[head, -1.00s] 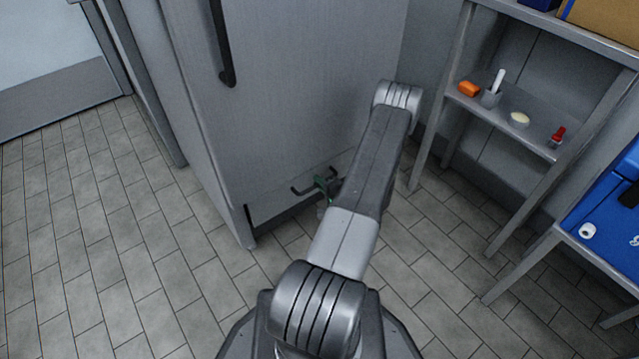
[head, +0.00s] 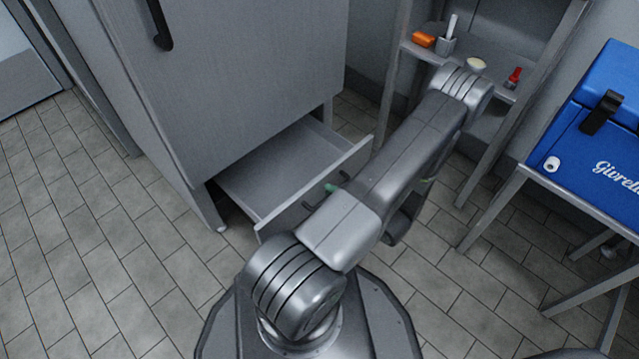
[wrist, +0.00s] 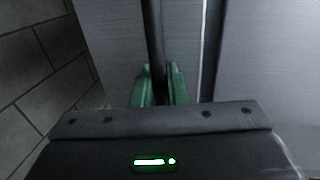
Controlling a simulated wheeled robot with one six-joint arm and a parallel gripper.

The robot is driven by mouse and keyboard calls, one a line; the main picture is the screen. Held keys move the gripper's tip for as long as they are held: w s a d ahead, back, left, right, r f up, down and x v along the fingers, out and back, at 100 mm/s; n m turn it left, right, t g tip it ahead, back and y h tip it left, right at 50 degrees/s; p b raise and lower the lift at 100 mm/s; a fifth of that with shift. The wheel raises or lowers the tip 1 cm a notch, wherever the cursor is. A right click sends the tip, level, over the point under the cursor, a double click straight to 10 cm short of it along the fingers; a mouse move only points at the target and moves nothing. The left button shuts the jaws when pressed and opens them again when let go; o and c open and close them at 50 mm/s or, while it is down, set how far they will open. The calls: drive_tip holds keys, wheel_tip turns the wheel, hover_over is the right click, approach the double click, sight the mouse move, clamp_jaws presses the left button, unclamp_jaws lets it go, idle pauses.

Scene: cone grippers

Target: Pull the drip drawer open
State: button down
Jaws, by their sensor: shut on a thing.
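The drip drawer (head: 268,172) is a shallow grey drawer at the foot of the tall grey cabinet (head: 225,75). It stands well out from the cabinet, and its inside looks empty. Its dark bar handle (wrist: 154,45) runs between the green fingers of my gripper (wrist: 159,88) in the wrist view. My gripper is shut on that handle. In the head view a green fingertip of my gripper (head: 331,188) shows at the drawer front, and my arm hides the rest of it and part of the handle.
A grey shelf unit (head: 390,85) with small items stands to the right of the cabinet. A blue cool box (head: 590,135) sits on a stand (head: 500,205) at the far right. The tiled floor (head: 90,250) at left is clear.

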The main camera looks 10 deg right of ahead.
drive_tip(key=shift+f+v, duration=0.2)
drive_tip(key=shift+v, duration=0.8)
drive_tip(key=c, duration=1.5)
unclamp_jaws()
drive_tip(key=shift+c, duration=0.2)
drive_tip(key=p+v, duration=0.3)
drive_tip(key=v, duration=1)
drive_tip(key=shift+s+d, duration=0.25)
drive_tip(key=shift+s, duration=0.1)
drive_tip(key=b+x, duration=0.3)
drive_tip(key=x, duration=1.1)
